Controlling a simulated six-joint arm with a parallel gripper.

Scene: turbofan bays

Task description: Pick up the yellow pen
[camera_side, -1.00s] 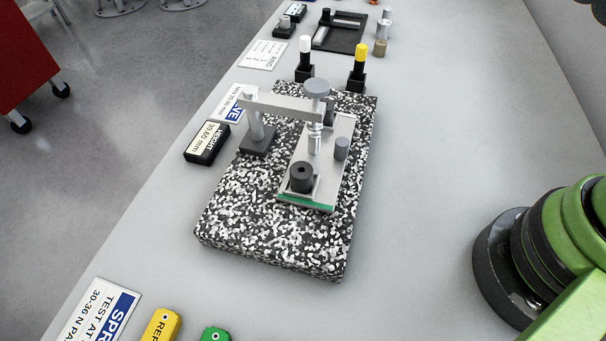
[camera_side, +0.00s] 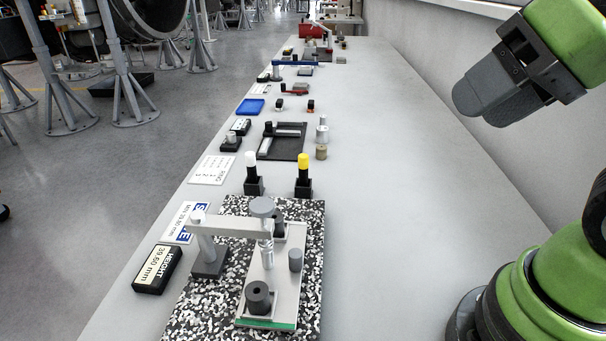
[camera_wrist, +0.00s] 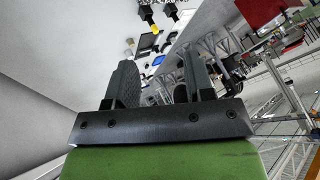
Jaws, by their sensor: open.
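The yellow pen (camera_side: 303,162) stands upright in a small black holder (camera_side: 303,187) beyond the speckled stone plate in the side view. In the wrist view the yellow pen (camera_wrist: 155,29) shows small near the top, beyond the fingers. My gripper (camera_side: 472,103) is up at the right in the side view, well apart from the pen. In the wrist view my gripper (camera_wrist: 158,62) has its two fingers spread with nothing between them.
A white-topped pen (camera_side: 250,160) stands in a similar holder left of the yellow one. The speckled plate (camera_side: 200,310) carries a metal gauge stand (camera_side: 262,207) close in front. A black tray (camera_side: 283,150) lies behind. The bench right of the pens is clear.

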